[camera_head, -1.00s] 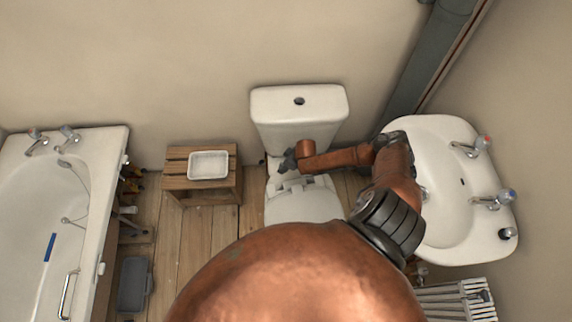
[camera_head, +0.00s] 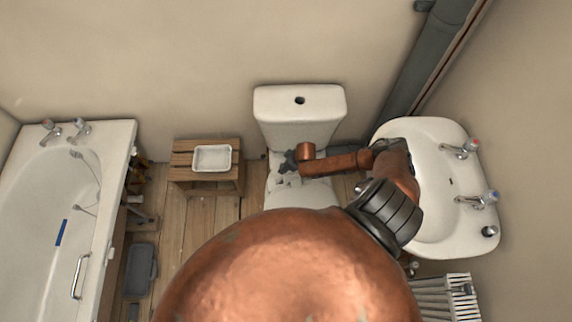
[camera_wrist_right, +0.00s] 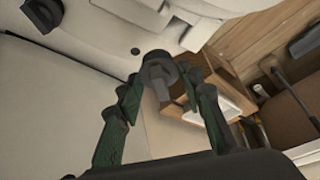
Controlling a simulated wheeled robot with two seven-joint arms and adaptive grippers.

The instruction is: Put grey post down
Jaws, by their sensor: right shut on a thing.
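My right gripper (camera_wrist_right: 162,95) is shut on the grey post (camera_wrist_right: 158,70), a small dark grey round-ended piece between its green-padded fingertips. In the head view the right gripper (camera_head: 289,161) is small and dark, in front of the toilet cistern and over the back of the toilet. The post cannot be told clearly from the fingers there. A white tray (camera_head: 212,150) lies on a slatted wooden stool (camera_head: 183,160) to the left of the toilet, apart from the gripper. My left gripper is out of view.
The toilet cistern (camera_head: 299,107) stands against the wall. A white basin (camera_head: 448,228) is at the right, close to my right arm. A bathtub (camera_head: 118,140) is at the left, with a grey box (camera_head: 139,270) on the floor beside it. Floorboards (camera_head: 200,215) before the stool are clear.

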